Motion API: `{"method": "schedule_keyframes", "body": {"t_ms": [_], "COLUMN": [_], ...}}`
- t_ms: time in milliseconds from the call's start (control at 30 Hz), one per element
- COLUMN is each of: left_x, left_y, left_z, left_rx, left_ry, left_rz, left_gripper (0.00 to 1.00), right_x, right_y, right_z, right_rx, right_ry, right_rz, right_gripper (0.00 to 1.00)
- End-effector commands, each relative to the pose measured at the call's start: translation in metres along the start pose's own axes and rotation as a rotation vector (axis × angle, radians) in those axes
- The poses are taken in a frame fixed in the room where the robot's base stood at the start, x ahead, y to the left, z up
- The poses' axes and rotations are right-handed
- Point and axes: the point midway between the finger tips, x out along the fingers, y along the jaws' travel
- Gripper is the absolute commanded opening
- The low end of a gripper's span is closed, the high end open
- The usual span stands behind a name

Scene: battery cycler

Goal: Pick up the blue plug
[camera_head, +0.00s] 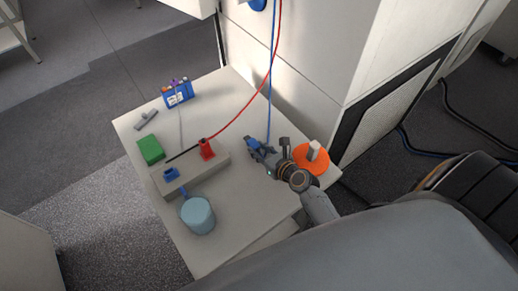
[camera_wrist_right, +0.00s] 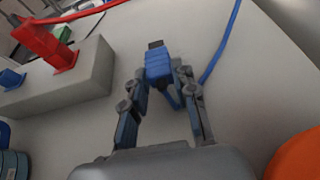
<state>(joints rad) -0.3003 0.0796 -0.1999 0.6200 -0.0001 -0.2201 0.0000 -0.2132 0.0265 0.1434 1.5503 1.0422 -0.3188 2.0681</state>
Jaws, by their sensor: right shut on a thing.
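The blue plug (camera_wrist_right: 158,66) is between the fingertips of my right gripper (camera_wrist_right: 160,88) in the right wrist view. The gripper is shut on it, and the plug's dark tip points away from the palm. In the head view my right gripper (camera_head: 262,147) is low over the right part of the white table, with the blue plug (camera_head: 253,143) at its fingertips. A blue cable (camera_head: 270,85) hangs down to the plug from the white cabinet. Whether the plug touches the table is unclear. My left gripper is not in view.
A grey block (camera_head: 205,174) holds a red plug (camera_head: 207,149) and a blue socket (camera_head: 171,174). A light blue cylinder (camera_head: 197,215), green box (camera_head: 150,150), blue battery pack (camera_head: 178,95) and orange disc (camera_head: 311,158) stand around. The cabinet (camera_head: 310,60) rises behind the table (camera_head: 240,225).

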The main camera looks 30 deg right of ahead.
Motion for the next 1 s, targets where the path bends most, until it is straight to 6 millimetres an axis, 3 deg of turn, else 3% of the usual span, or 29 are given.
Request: {"method": "schedule_keyframes", "body": {"t_ms": [33, 367, 700, 1000], "left_x": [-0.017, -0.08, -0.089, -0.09], "left_y": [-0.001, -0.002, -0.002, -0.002], "left_z": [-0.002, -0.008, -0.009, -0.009], "left_rx": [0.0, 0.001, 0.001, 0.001], "left_ry": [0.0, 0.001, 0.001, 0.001], "left_rz": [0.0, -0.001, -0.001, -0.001], "left_gripper": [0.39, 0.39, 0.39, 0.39], "right_x": [-0.006, -0.072, -0.135, -0.154], "right_y": [0.0, 0.024, 0.056, 0.065], "right_z": [0.016, 0.053, 0.05, 0.051], "right_rx": [0.001, 0.002, 0.002, 0.001], "right_ry": [-0.001, 0.001, 0.001, -0.001], "right_rz": [0.0, 0.001, 0.0, -0.001], "right_gripper": [0.0, 0.0, 0.0, 0.0]}}
